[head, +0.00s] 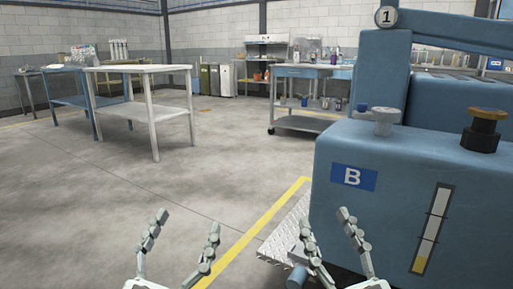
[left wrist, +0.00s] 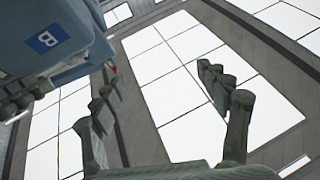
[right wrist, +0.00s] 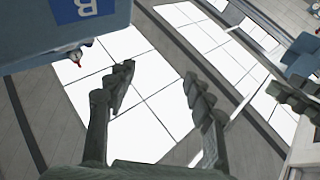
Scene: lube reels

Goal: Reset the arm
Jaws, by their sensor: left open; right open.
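My left gripper (head: 182,232) is open and empty at the bottom of the head view, left of the yellow floor line. My right gripper (head: 327,232) is open and empty, in front of the lower left part of the blue machine marked B (head: 335,215). Both grippers point upward in the head view. In the left wrist view, the fingers of my left gripper (left wrist: 165,100) are spread with nothing between them. In the right wrist view, the fingers of my right gripper (right wrist: 155,92) are also spread and empty. Ceiling light panels show behind both.
The blue machine fills the right side, with a dark cap (head: 484,130) and a grey cap (head: 380,122) on top. A metal tread plate (head: 285,238) lies at its foot. A white table (head: 150,70) stands at the back left. The floor (head: 100,185) at left is clear.

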